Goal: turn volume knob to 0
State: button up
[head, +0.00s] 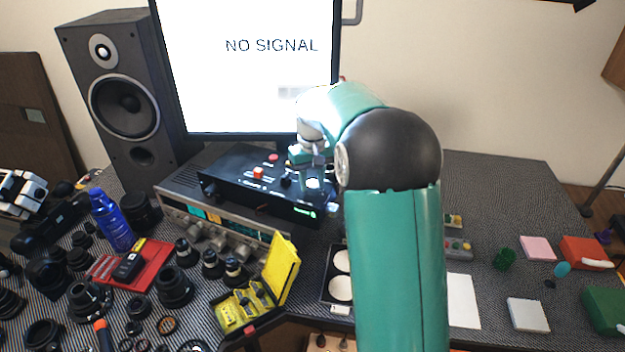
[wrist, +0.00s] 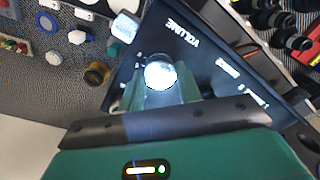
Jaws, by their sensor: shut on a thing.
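The volume knob (wrist: 160,72) is a bright, shiny round knob on a black box, with the printed word VOLUME (wrist: 183,32) beside it in the wrist view. My gripper (wrist: 162,88) is shut on the knob, with its green fingers at either side of it. In the head view my gripper (head: 312,165) is down at the right part of the black box (head: 238,187), and the fingers hide most of the knob there. I cannot read the knob's setting.
The black box rests on a silver receiver (head: 180,206) with several knobs. A monitor (head: 250,80) reading NO SIGNAL stands close behind, with a speaker (head: 125,95) to its left. A red button (head: 258,172) is on the box. Lenses and an open yellow case (head: 283,265) lie in front.

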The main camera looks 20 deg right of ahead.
aim_at(312, 183)
jog(key=n, duration=0.6)
jog(key=shift+r, duration=0.15)
jog(key=n, duration=0.5)
jog(key=shift+n, duration=0.3)
jog(key=shift+a, duration=0.1)
jog(key=o, duration=1)
notch_tip(312, 183, up, 14)
dwell(0.3)
